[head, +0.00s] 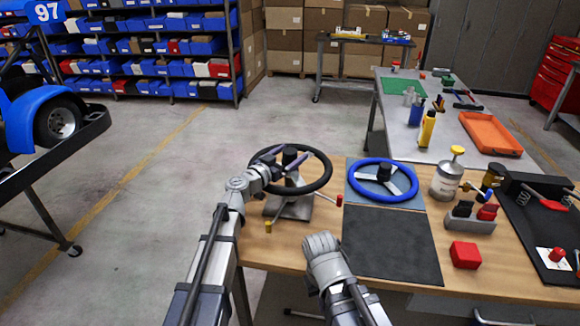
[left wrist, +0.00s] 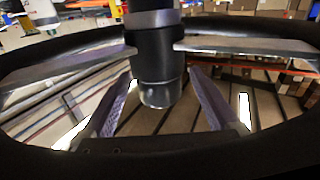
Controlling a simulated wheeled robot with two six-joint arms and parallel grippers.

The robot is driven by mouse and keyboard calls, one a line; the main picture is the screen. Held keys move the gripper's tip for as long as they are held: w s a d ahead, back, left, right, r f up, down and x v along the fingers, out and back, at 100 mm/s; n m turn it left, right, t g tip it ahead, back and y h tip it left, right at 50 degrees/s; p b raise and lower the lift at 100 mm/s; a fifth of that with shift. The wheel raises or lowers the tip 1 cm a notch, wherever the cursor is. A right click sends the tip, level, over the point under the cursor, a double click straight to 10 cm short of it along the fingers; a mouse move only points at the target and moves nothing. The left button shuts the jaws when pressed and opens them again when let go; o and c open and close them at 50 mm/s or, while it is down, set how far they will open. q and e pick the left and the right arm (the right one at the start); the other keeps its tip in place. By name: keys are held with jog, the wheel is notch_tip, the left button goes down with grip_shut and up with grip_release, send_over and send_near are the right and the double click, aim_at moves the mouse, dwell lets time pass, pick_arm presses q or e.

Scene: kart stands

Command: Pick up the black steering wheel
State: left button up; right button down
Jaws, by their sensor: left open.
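The black steering wheel (head: 322,183) sits on a grey metal stand (head: 290,208) at the left end of the wooden table. My left gripper (head: 293,158) is open at the wheel, with its two fingers spread apart near the dark hub. In the left wrist view the black rim (left wrist: 160,162) fills the near edge, and the hub (left wrist: 155,50) shows between the finger lines. Whether the fingers touch the wheel cannot be told. My right gripper (head: 322,243) is low at the table's front edge, away from the wheel; its fingers are not clearly seen.
A blue steering wheel (head: 412,184) lies right of the stand, behind a dark mat (head: 390,245). A grey bench (head: 400,140) stands behind. Open floor lies left.

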pick_arm(q)
grip_shut()
dwell(0.7)
